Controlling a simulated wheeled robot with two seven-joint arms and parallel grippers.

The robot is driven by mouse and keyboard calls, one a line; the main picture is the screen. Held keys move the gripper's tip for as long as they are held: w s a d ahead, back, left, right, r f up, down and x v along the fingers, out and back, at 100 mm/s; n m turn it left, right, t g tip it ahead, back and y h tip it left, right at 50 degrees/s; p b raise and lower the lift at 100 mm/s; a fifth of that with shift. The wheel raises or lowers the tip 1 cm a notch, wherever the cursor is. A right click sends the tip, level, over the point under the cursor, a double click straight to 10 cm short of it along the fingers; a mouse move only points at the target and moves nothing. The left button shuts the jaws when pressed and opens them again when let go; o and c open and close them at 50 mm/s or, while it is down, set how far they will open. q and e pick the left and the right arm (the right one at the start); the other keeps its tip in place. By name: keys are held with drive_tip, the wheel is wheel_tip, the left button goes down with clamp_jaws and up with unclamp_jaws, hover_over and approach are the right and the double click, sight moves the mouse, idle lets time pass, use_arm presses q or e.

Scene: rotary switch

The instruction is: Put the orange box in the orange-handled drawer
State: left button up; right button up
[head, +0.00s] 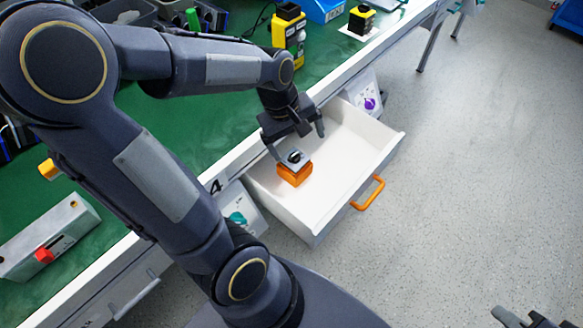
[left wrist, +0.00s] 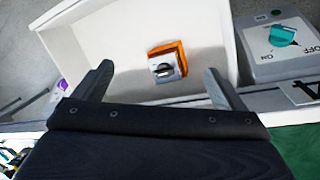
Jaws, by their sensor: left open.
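The orange box (head: 294,174), with a grey top plate and a black rotary knob, sits inside the open white drawer (head: 358,157). The drawer's orange handle (head: 369,193) is on its front. My left gripper (head: 296,143) is over the drawer with its fingers apart, close to the box. In the left wrist view the box (left wrist: 168,62) shows beyond and between the two open fingers (left wrist: 158,80), with nothing held. My right gripper (head: 524,318) shows only partly at the bottom right edge of the head view.
A switch box with a teal knob (head: 237,218) is mounted beside the drawer, and one with a purple knob (head: 369,103) on its other side. The green bench top (head: 180,127) holds a grey box with a red button (head: 45,255) and yellow-black devices (head: 289,30).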

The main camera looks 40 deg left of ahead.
use_arm(q)
drive_tip(key=s+d+r+m+t+h, duration=0.1)
drive_tip(key=s+d+r+m+t, duration=0.2)
drive_tip(key=s+m, duration=0.7)
drive_tip(key=s+d+r, duration=0.1)
drive_tip(key=d+r, duration=0.1)
drive_tip(key=d, duration=0.2)
drive_tip(key=shift+s+d+r+m+t+h, duration=0.2)
drive_tip(key=shift+s+r+m+t+h, duration=0.1)
drive_tip(key=shift+r+h, duration=0.1)
drive_tip(key=shift+r, duration=0.1)
wheel_tip(320, 180, up, 11)
drive_tip(key=p, duration=1)
drive_tip(key=shift+f+p, duration=0.2)
drive_tip(key=shift+p, duration=0.2)
